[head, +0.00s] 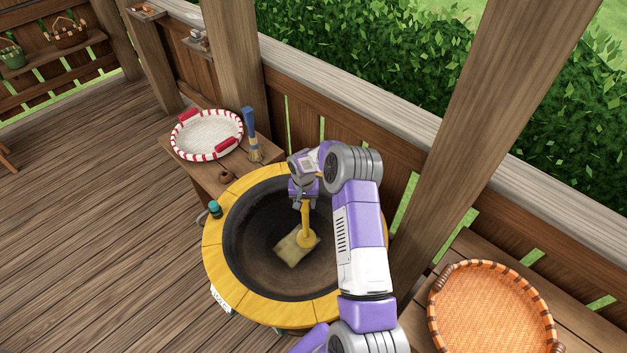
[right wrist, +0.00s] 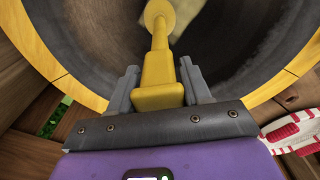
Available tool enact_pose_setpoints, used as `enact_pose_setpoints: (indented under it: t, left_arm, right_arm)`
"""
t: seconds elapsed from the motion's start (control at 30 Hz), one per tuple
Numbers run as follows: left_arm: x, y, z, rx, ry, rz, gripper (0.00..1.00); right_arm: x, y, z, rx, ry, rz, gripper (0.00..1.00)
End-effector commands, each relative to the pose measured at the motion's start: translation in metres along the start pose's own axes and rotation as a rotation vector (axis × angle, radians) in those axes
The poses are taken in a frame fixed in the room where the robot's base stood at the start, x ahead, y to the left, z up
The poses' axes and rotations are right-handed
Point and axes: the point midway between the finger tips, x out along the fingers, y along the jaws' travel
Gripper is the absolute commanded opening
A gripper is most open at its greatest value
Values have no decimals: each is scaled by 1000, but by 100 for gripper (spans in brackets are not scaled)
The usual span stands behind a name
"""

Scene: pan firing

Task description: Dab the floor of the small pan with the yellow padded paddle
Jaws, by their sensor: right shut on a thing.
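The pan (head: 258,250) is a dark round bowl set in a yellow rim. It fills the upper part of the right wrist view (right wrist: 90,45). My right gripper (head: 304,203) is over the pan, shut on the handle of the yellow paddle (head: 307,225). In the right wrist view the handle (right wrist: 160,72) sits between both fingers, and a round yellow end points into the pan. A pale tan square patch or pad (head: 291,252) shows at the paddle's lower end over the pan floor. I cannot tell whether it touches the floor. My left gripper is not in view.
A red-and-white rimmed tray (head: 178,147) and a blue-handled brush (head: 249,125) are on a wooden stand behind the pan at left. An orange woven basket (head: 490,312) is at lower right. A wooden railing (head: 390,130) and post are close behind. The deck at left is clear.

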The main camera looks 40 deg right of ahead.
Motion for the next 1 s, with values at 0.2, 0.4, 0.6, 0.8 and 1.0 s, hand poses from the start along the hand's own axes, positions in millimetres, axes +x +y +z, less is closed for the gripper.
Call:
enact_pose_setpoints:
  t: [0.2, 0.4, 0.6, 0.8, 1.0]
  left_arm:
    - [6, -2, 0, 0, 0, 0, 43]
    - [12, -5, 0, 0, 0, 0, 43]
    - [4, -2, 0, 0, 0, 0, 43]
    - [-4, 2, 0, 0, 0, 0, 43]
    - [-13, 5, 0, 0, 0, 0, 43]
  right_arm:
    - [2, 20, -16, 6, 2, 0, 0]
    - [2, 37, -29, 11, 2, 1, 0]
    - [-24, 41, -34, 9, 3, -1, 0]
    - [-43, 40, -34, 7, 3, -1, 0]
    - [-63, 41, -35, 8, 1, 0, 0]
